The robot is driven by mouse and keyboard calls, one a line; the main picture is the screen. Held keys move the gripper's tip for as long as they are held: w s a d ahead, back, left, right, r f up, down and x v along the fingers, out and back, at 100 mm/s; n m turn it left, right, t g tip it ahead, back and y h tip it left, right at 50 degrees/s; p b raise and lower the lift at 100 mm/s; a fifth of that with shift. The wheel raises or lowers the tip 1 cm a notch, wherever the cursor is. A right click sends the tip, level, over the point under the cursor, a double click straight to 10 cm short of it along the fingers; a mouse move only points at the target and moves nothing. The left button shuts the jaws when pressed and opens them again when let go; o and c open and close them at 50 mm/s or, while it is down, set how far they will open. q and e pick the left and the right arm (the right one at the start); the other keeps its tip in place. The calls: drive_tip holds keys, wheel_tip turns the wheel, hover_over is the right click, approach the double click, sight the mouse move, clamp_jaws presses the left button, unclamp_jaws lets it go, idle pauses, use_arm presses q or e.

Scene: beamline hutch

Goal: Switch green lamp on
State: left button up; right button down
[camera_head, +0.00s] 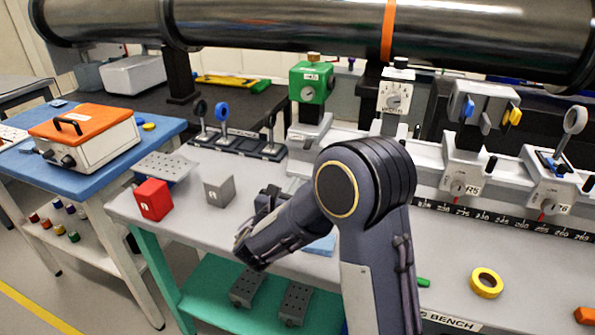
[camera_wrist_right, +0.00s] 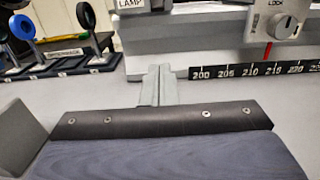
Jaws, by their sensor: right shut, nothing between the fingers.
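The green lamp (camera_head: 311,83) is a green box with a round dial face and a brass knob on top. It stands upright on a grey carrier (camera_head: 309,130) on the bench's rail. In the right wrist view only the bottom of its mount with a LAMP label (camera_wrist_right: 130,4) shows at the top edge; the green box is out of that view. My right gripper (camera_wrist_right: 155,84) is shut and empty, its grey fingers pointing toward the rail below the lamp. My left gripper is not in view.
A red cube (camera_head: 154,199) and a grey cube (camera_head: 219,190) stand on the bench left of my gripper. A rack of round optics (camera_head: 236,140) is behind them. A white dial unit (camera_head: 395,95) stands right of the lamp. A large pipe (camera_head: 280,30) runs overhead.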

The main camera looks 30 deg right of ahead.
sight(308, 144)
drive_tip(key=x, duration=0.8)
drive_tip(key=shift+w+d, duration=0.15)
drive_tip(key=shift+d, duration=0.25)
drive_tip(key=r, duration=0.2)
drive_tip(key=r+p, duration=0.1)
drive_tip(key=shift+s+a, duration=0.2)
drive_tip(key=shift+a, duration=0.05)
drive_tip(key=shift+a+r, duration=0.15)
drive_tip(key=shift+r, duration=0.15)
drive_tip(key=shift+r, duration=0.1)
